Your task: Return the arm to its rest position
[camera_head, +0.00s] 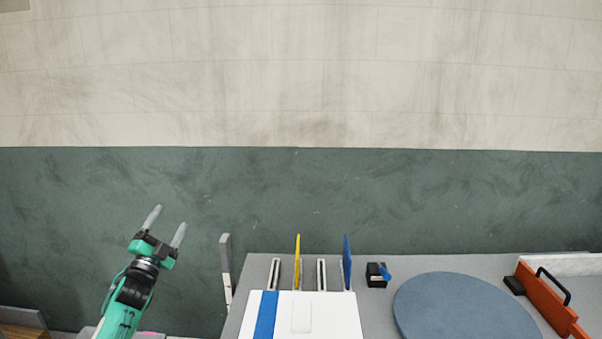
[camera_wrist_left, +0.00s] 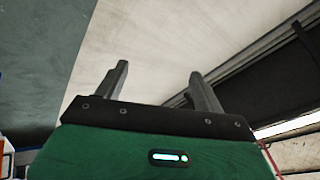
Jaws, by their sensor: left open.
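My left gripper (camera_head: 166,230) is raised at the lower left of the head view, in front of the green lower wall. Its two grey fingers are apart, with nothing between them. My right gripper is not in either view.
The grey table (camera_head: 380,263) holds a white box with a blue stripe (camera_head: 335,315), upright yellow (camera_head: 297,262) and blue (camera_head: 347,262) plates, a small black device (camera_head: 376,275), a round blue disc (camera_head: 465,310) and an orange panel (camera_head: 540,300). A grey post (camera_head: 226,270) stands at its left edge.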

